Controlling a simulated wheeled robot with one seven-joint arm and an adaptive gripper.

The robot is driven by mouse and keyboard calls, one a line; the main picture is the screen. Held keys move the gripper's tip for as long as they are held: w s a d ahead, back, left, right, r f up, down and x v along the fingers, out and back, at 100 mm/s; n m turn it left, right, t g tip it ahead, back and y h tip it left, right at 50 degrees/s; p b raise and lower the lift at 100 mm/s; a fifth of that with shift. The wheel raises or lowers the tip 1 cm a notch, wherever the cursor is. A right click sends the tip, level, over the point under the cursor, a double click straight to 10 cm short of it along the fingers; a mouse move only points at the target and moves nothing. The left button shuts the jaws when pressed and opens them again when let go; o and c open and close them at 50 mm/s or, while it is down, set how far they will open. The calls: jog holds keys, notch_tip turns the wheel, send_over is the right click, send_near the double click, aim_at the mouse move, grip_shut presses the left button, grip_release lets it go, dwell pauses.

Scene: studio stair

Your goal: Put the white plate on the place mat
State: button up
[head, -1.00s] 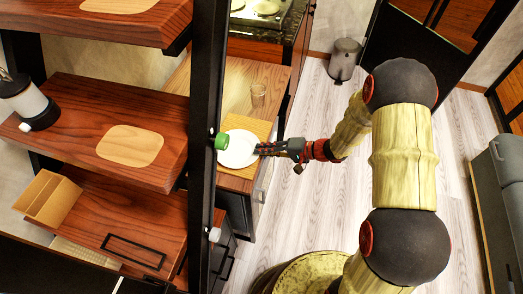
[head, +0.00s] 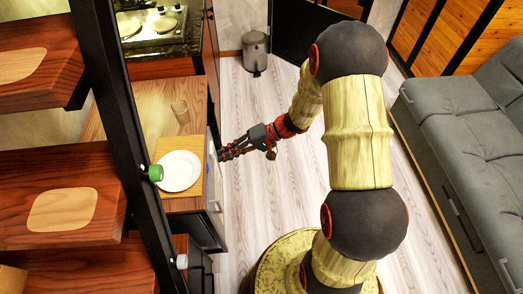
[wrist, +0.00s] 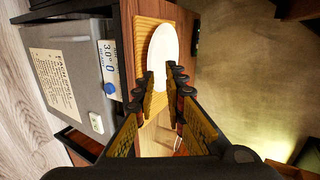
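The white plate (head: 180,171) lies on the yellow-tan place mat (head: 186,142) on the wooden counter in the head view. In the wrist view the plate (wrist: 162,50) shows beyond my fingertips, with the mat (wrist: 143,35) under and around it. My gripper (head: 222,154) is to the right of the plate, beside the counter's edge, and apart from the plate in the head view. In the wrist view my gripper (wrist: 163,78) has its two fingers apart with nothing held between them. The fingertips overlap the plate's near end there.
A clear glass (head: 180,110) stands on the counter behind the mat. A green-capped object (head: 155,173) shows by the black post (head: 125,130) left of the plate. A grey sofa (head: 465,150) is at right, and a bin (head: 255,52) stands at the back. Floor between is clear.

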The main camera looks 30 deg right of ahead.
jog(key=s+a+r+n+g+h, duration=0.1)
jog(key=s+r+n+g+h, duration=0.15)
jog(key=s+r+h, duration=0.7)
jog(key=s+d+r+t+h, duration=0.1)
jog(key=s+d+r+t, duration=0.1)
jog(key=s+r, duration=0.3)
jog(key=s+d+r+t+h, duration=0.1)
jog(key=s+d+r+t, duration=0.2)
jog(key=s+r, duration=0.3)
notch_tip(320, 180, up, 5)
jog(key=shift+d+f, duration=0.2)
jog(key=shift+d, duration=0.7)
